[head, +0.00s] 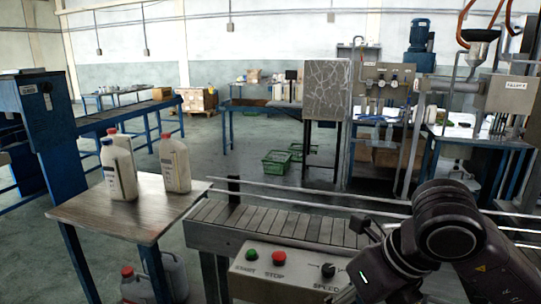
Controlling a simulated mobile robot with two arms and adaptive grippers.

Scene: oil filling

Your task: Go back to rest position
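My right gripper (352,261) is at the lower right, in front of the conveyor's control panel. Its two dark fingers appear spread apart, with nothing visible between them; the lower finger is partly cut off by the frame edge. My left gripper is not in view. Three pale bottles stand upright on the small wooden table at the left: a blue-capped one (119,175) in front, a red-capped one (175,166) to its right, and another red-capped one (121,140) partly hidden behind. Neither gripper touches them.
Jugs (172,274) stand below the table. A blue machine (42,110) is at the left, green crates (276,162) behind.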

